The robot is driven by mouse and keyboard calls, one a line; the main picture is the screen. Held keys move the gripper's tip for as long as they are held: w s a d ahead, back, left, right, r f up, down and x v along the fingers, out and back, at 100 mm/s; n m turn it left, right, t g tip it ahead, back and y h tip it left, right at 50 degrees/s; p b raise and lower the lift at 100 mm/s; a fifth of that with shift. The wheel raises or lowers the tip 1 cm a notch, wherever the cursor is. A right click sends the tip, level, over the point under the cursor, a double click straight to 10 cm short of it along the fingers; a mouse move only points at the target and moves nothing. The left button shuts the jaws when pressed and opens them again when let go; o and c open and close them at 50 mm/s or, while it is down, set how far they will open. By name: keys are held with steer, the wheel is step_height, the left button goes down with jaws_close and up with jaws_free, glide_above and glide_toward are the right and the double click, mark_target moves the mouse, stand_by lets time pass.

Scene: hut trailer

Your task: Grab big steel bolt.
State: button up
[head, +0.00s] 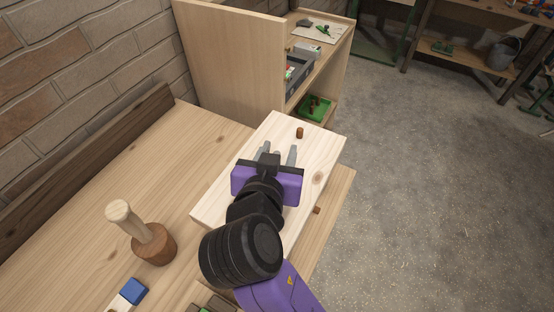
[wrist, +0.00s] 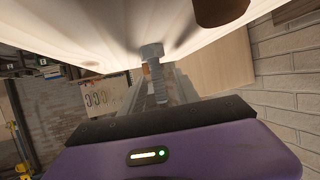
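The steel bolt (wrist: 152,58) shows in the wrist view as a grey hex head at the pale wooden block's surface, with its threaded shank pointing toward my gripper. My gripper (head: 278,153) is over the light wooden block (head: 328,150) in the head view, its two grey fingers apart. In the wrist view the bolt's shank lies between the fingers; contact with either finger is not clear. The head view does not show the bolt clearly, as my gripper covers that spot.
A brown wooden peg (head: 299,132) stands on the block beyond my gripper. A wooden mallet (head: 151,243) stands on the bench (head: 75,220) at left, near a blue block (head: 133,291). A shelf cabinet (head: 235,55) with a green tray (head: 314,108) is behind. Open floor lies right.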

steer(key=shift+w+d+f, duration=0.15)
steer(key=shift+w+f, duration=0.15)
steer(key=shift+w, duration=0.35)
jaws_close()
steer(key=shift+r, duration=0.1)
